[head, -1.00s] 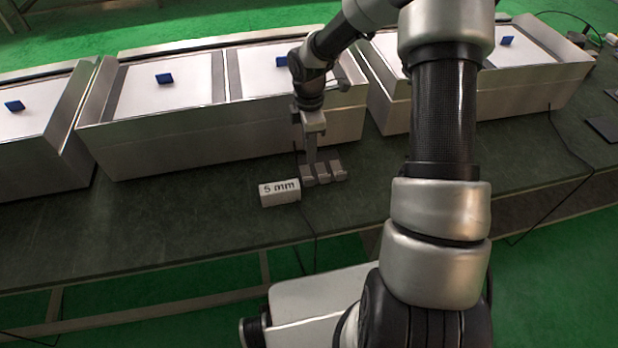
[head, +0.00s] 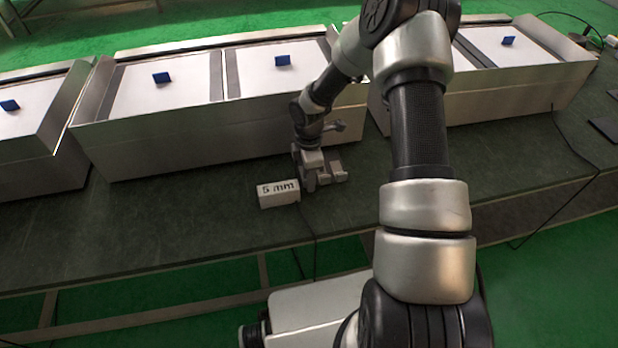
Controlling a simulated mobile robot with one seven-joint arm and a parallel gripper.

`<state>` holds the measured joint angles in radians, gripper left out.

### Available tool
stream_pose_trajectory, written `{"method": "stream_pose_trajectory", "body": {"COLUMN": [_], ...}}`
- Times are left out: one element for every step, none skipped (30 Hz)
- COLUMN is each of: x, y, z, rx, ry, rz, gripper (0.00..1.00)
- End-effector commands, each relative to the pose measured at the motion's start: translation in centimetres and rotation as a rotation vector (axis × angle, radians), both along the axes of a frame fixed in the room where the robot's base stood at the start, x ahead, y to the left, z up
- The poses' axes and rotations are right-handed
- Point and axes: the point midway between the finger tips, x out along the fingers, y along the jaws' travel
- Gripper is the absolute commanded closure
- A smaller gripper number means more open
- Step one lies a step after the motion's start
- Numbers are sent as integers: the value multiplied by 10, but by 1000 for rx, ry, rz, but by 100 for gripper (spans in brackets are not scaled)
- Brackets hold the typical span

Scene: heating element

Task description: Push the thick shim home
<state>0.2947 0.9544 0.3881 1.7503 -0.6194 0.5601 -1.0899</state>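A small group of grey metal pieces (head: 339,174) lies on the dark green bench in front of the heater boxes. I cannot tell at this size which piece is the thick shim. A pale block marked "5 mm" (head: 278,194) sits just left of them. My gripper (head: 311,186) is down at the left part of the group, close to the right end of the marked block. It hides some of the pieces. Its fingers are too small and blend with the grey pieces, so opening and contact are unclear.
Long metal heater boxes (head: 215,138) with white panels and blue tabs (head: 161,77) line the back of the bench (head: 150,215). A thin cable hangs over the front edge near the marked block. The bench left of that block is clear.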

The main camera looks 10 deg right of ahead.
Motion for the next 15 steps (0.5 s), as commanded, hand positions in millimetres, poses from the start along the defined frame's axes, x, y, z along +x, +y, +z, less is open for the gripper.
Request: {"method": "stream_pose_trajectory", "body": {"x": [0, 0, 0, 0, 0, 0, 0, 0, 0, 0, 0, 0, 0, 0, 0], "y": [0, 0, 0, 0, 0, 0, 0, 0, 0, 0, 0, 0, 0, 0, 0], "z": [0, 0, 0, 0, 0, 0, 0, 0, 0, 0, 0, 0, 0, 0, 0], "rx": [0, 0, 0, 0, 0, 0, 0, 0, 0, 0, 0, 0, 0, 0, 0], "ry": [0, 0, 0, 0, 0, 0, 0, 0, 0, 0, 0, 0, 0, 0, 0], "rz": [0, 0, 0, 0, 0, 0, 0, 0, 0, 0, 0, 0, 0, 0, 0], "gripper": [73, 77, 84, 89, 94, 100, 100, 100, 100, 100, 100, 100, 100, 100, 100]}}
